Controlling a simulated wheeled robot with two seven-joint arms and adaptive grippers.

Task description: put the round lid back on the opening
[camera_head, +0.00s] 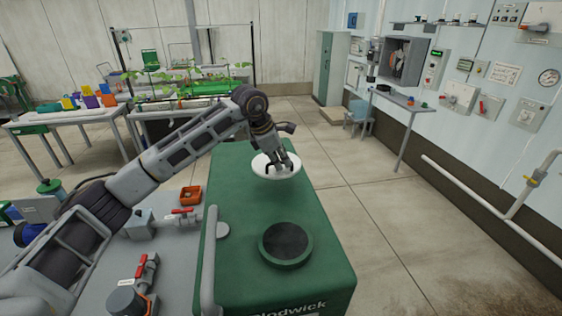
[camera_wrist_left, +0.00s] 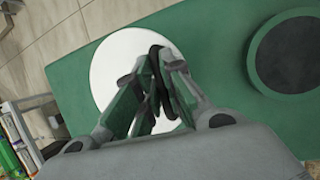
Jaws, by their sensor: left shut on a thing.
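The round white lid (camera_head: 262,168) is at the far end of the green tank (camera_head: 240,245), under my left gripper (camera_head: 280,168). It also shows as a white disc in the left wrist view (camera_wrist_left: 108,68). I cannot tell whether the lid touches the tank top. The round opening (camera_head: 286,243) is dark inside a green rim, nearer on the tank top, and uncovered. It shows at the right of the left wrist view (camera_wrist_left: 288,55). My right gripper is not in view.
Pipes with red-handled valves (camera_head: 182,213) and a grey rail (camera_head: 208,265) stand left of the tank. An orange-red box (camera_head: 190,195) sits on the grey surface there. The tank top between lid and opening is clear. Open floor lies to the right.

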